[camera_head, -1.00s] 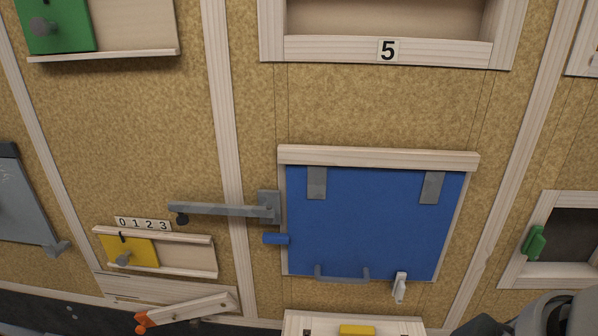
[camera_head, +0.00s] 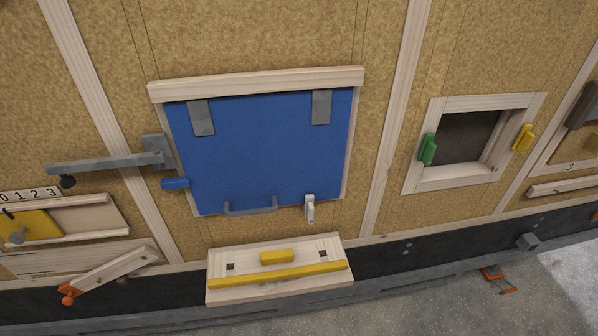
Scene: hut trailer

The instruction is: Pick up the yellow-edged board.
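A light wooden board with a yellow strip along its edge (camera_head: 225,290) shows low in the middle of the head view. It sits below the blue door, against the dark lower band of the wall. A short yellow block (camera_head: 277,257) is on its upper face, between two small dark square holes. The board looks whole and unobstructed. Neither of my grippers is in the picture.
Above the board is a blue door (camera_head: 262,150) with a handle and a grey latch arm (camera_head: 105,163) at its left. An orange-tipped wooden lever (camera_head: 115,270) is left of the board. A framed opening with green and yellow knobs (camera_head: 465,97) is at the right.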

